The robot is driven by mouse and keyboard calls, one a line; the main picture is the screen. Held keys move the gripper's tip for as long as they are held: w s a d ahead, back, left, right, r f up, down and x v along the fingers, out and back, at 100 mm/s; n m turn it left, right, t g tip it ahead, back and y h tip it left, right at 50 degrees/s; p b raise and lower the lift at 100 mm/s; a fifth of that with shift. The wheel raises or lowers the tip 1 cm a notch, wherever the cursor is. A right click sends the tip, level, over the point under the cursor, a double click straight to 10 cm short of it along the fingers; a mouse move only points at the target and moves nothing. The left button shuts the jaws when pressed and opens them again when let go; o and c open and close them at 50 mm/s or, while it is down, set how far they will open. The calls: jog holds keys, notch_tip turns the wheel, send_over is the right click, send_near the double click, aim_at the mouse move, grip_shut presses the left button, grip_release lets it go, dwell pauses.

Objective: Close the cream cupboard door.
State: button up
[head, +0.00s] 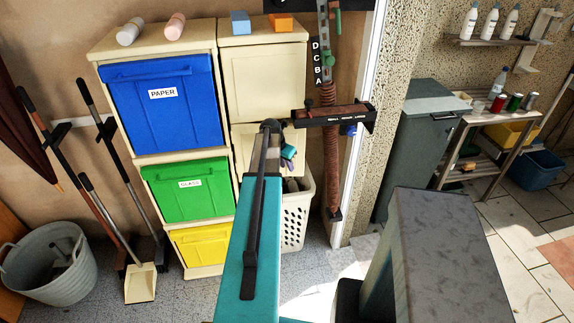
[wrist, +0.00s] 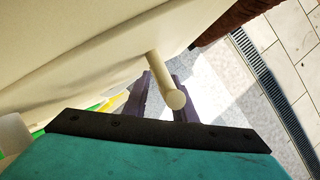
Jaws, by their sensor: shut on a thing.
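The lower cream cupboard door (head: 240,142) is in the right column of the recycling cupboard, partly hidden behind my arm. In the wrist view its pale panel (wrist: 70,50) fills the upper left, and a round cream peg handle (wrist: 176,99) sticks out from it. My gripper (head: 288,158) is at the right part of this door. Its purple fingers (wrist: 157,92) are shut on the peg handle in the wrist view. How far the door is tilted out is hard to tell.
A white basket (head: 294,222) with things in it stands below the door. A brown corrugated pipe (head: 331,165) and a dark bracket (head: 330,116) are close on the right. Blue (head: 165,110), green (head: 190,187) and yellow (head: 197,246) doors are at left.

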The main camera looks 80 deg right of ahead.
jog(key=b+v, duration=0.3)
jog(key=v, duration=1)
jog(key=shift+r, duration=0.35)
jog(key=shift+w+a, duration=0.1)
jog(key=shift+a, duration=0.05)
jog(key=shift+c, duration=0.4)
